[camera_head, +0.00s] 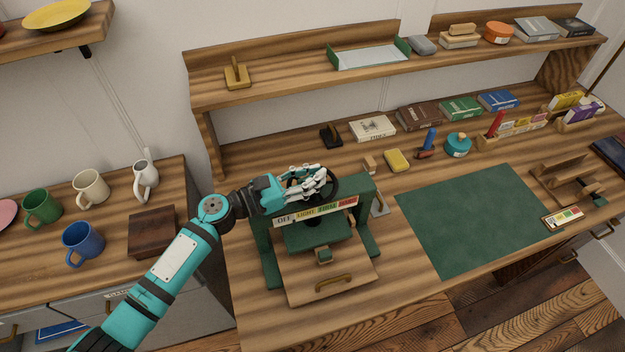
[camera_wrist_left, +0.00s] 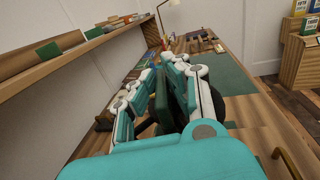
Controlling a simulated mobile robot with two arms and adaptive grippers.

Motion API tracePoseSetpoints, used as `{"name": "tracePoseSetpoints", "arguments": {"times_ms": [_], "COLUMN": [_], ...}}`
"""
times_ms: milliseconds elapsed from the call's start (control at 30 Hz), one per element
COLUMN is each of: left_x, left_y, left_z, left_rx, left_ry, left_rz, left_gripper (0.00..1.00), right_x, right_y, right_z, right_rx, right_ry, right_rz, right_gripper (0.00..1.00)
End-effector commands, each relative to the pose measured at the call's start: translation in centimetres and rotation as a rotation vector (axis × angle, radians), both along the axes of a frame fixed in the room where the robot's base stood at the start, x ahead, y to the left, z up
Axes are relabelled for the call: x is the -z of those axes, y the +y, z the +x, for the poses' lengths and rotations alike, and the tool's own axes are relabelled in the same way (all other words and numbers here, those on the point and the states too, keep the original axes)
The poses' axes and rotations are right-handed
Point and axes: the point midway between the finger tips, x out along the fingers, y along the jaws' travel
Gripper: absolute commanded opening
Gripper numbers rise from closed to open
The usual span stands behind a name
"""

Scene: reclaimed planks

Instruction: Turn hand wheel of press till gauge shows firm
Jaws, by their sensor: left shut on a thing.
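The green press (camera_head: 365,200) stands on the left part of the workbench, with a wooden board with a brass handle (camera_head: 333,283) at its front. Its dark hand wheel (camera_head: 335,187) is on top, partly hidden by my left gripper (camera_head: 312,182). The gripper is shut on the wheel from the left. In the left wrist view the gripper fingers (camera_wrist_left: 170,92) have a dark part between them. The gauge strip (camera_head: 316,209) on the press front reads OFF, LIGHT, FIRM, HARD in coloured fields. I cannot make out where its pointer is. My right gripper is not in view.
A green mat (camera_head: 478,218) lies right of the press. A yellow block (camera_head: 397,160), a blue-handled stamp (camera_head: 428,143) and a teal tin (camera_head: 457,145) stand behind it. Mugs (camera_head: 83,244) and a dark wooden box (camera_head: 152,232) are on the left counter. A shelf (camera_head: 290,79) runs above.

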Motion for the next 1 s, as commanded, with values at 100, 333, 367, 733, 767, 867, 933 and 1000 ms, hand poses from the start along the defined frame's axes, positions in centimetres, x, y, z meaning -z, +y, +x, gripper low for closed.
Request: {"name": "tracePoseSetpoints", "arguments": {"times_ms": [100, 333, 367, 733, 767, 867, 933, 1000], "left_x": [0.6, 0.5, 0.4, 0.1, 0.1, 0.0, 0.0, 0.0], "left_y": [0.1, 0.1, 0.1, 0.0, 0.0, 0.0, 0.0, 0.0], "left_z": [0.3, 0.2, 0.2, 0.1, 0.0, 0.0, 0.0, 0.0], "left_rx": [0.103, 0.284, 0.304, 0.459, 0.465, 0.478, 0.483, 0.485], "left_ry": [-0.006, -0.005, -0.005, -0.001, -0.001, -0.002, -0.002, -0.002], "left_rz": [0.002, 0.000, 0.000, -0.002, -0.002, -0.002, -0.002, -0.002], "left_gripper": [0.00, 0.00, 0.00, 0.00, 0.00, 0.00, 0.00, 0.00], "right_x": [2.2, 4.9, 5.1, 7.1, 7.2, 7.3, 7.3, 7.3], "right_y": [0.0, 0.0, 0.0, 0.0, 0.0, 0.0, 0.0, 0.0], "right_z": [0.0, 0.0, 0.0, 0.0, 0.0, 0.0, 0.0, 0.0], "right_rx": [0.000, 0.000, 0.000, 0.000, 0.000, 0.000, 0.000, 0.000], "right_ry": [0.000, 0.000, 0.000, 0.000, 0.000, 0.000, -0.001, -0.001], "right_rz": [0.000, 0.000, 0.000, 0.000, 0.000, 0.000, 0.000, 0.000], "right_gripper": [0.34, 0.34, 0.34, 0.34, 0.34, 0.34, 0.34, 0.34]}}
